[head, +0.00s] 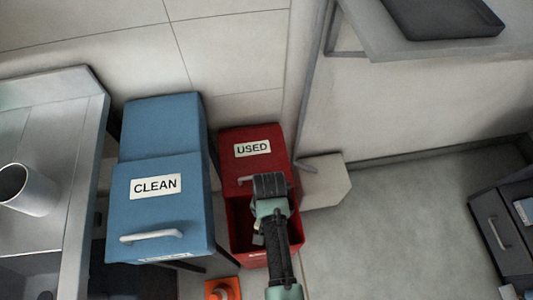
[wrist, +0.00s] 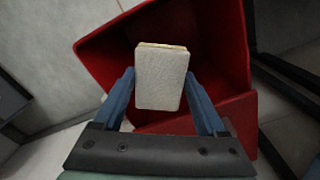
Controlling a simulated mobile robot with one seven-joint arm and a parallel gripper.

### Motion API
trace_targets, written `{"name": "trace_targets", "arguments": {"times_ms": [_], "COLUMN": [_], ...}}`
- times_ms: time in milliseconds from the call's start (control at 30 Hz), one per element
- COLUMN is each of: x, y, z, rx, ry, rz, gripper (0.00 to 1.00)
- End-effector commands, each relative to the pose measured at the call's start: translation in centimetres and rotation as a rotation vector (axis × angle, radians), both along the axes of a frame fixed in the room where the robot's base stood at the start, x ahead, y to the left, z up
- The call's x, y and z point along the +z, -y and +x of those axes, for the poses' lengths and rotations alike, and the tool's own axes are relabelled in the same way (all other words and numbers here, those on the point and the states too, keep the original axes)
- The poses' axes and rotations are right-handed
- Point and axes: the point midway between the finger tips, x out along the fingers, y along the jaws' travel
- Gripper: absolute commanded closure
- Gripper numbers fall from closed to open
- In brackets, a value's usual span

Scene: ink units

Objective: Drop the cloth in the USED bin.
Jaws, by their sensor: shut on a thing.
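The red USED bin (head: 269,136) stands right of the blue bin, with its front opening dark and uncovered. In the wrist view the USED bin (wrist: 226,45) fills the middle, its red inner walls showing. My gripper (wrist: 160,84) is shut on a pale, block-shaped folded cloth (wrist: 161,80), held between the two blue fingers. The cloth is over the bin's opening, and I cannot tell how far above or below the rim it is. In the head view my gripper (head: 258,232) is over the bin opening, and my arm hides much of it and the cloth.
The blue CLEAN bin (head: 160,215), with a pale handle, stands close on the left. A metal counter (head: 75,130) with a white cup (head: 30,190) is at far left. An orange cone (head: 222,289) is below. Open floor (head: 410,230) lies to the right.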

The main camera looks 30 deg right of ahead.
Motion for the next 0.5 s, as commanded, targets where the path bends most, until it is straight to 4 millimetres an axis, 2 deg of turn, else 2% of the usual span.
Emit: {"name": "trace_targets", "arguments": {"times_ms": [33,67,167,200,500], "x": [0.04,0.04,0.04,0.04,0.51], "y": [0.00,0.00,0.00,0.00,0.00], "z": [0.00,0.00,0.00,0.00,0.01], "rx": [0.000,0.000,0.000,0.000,0.000], "ry": [0.000,0.000,0.000,0.000,0.000], "rz": [0.000,0.000,0.000,0.000,0.000], "gripper": [0.71,0.23,0.05,0.00,0.00]}}
